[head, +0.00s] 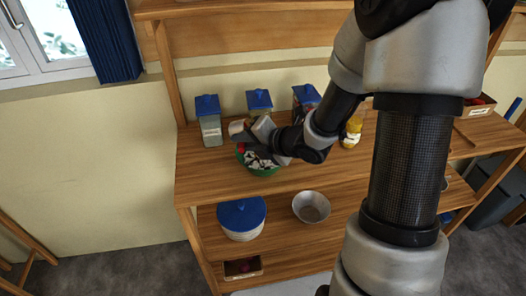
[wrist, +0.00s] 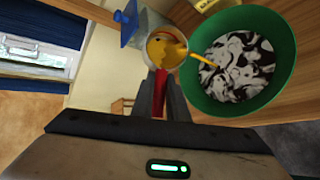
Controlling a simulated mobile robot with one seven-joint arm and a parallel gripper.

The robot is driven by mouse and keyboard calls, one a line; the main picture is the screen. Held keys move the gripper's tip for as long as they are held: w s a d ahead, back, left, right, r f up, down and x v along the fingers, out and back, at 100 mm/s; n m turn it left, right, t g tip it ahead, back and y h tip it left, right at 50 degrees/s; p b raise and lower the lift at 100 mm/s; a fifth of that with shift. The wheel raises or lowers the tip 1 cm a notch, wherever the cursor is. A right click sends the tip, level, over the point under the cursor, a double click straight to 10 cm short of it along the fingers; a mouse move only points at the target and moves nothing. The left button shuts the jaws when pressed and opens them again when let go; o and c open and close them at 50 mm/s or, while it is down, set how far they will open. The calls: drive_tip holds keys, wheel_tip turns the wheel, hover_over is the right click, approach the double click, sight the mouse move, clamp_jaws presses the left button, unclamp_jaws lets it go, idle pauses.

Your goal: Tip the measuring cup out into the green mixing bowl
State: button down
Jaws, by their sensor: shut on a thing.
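The measuring cup (wrist: 166,48) is a round metal-rimmed cup with a red handle (wrist: 160,92) and yellow contents, in the wrist view. My gripper (wrist: 166,104) is shut on the handle. The cup is tilted beside the rim of the green mixing bowl (wrist: 287,62). A thin yellow streak (wrist: 204,60) runs from the cup's lip to over the bowl's inside. The bowl holds a black-and-white swirled mass. In the head view the green bowl (head: 264,173) stands on the shelf top, partly hidden by my gripper.
Jars with blue lids (head: 208,120) stand at the back of the top shelf. A yellow-labelled jar (head: 351,133) stands right of my wrist. A blue-lidded container (head: 241,218) and a metal bowl (head: 311,207) are on the shelf below. The front left of the top is clear.

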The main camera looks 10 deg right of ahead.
drive_tip(key=shift+d+f+y+b, duration=0.15)
drive_tip(key=shift+f+y+b, duration=0.35)
drive_tip(key=shift+b, duration=1)
drive_tip(key=shift+s+d+m+t+y+b, duration=0.25)
drive_tip(key=shift+d+t+b, duration=0.2)
drive_tip(key=shift+b, duration=0.4)
drive_tip(key=shift+s+d+m+t+y+b, duration=0.15)
drive_tip(key=shift+s+d+t+y+b, duration=0.2)
drive_tip(key=shift+b, duration=0.45)
drive_tip(key=shift+s+d+m+t+y+b, duration=0.1)
drive_tip(key=shift+d+m+t+y+b, duration=0.25)
drive_tip(key=shift+b, duration=1.45)
drive_tip(key=shift+d+m+t+y+b, duration=0.15)
drive_tip(key=shift+t+y+b, duration=0.45)
drive_tip(key=shift+b, duration=1.15)
drive_tip(key=shift+s+d+m+t+y+b, duration=0.1)
drive_tip(key=shift+m+t+y+b, duration=0.3)
drive_tip(key=shift+b, duration=1.4)
